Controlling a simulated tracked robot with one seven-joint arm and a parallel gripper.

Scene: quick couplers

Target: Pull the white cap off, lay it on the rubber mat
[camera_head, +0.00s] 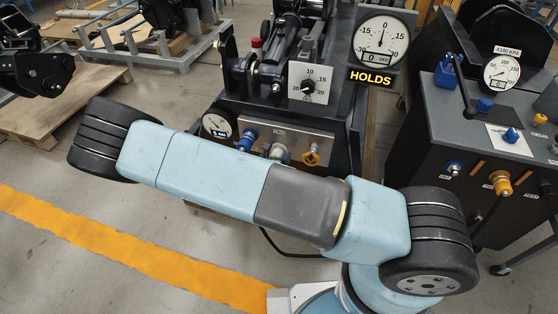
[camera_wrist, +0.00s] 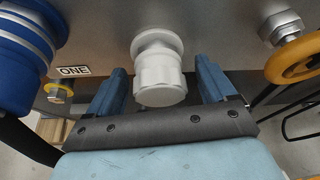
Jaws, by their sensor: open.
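The white cap (camera_wrist: 160,80) is in the upper middle of the wrist view, on a grey metal panel with a round white collar (camera_wrist: 157,41) behind it. My gripper (camera_wrist: 164,74) is open, with one blue finger on each side of the cap. Gaps show between the fingers and the cap, so it is not gripped. In the head view a pale fitting (camera_head: 277,151) shows on the panel between a blue and a yellow coupler. I cannot make out a rubber mat in either view.
A blue coupler (camera_wrist: 28,52) is close on the left beside a label reading ONE, and a yellow ring (camera_wrist: 296,60) is on the right. In the head view a console (camera_head: 455,135) with a gauge and more couplers stands at right. A wooden pallet (camera_head: 60,100) lies at left.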

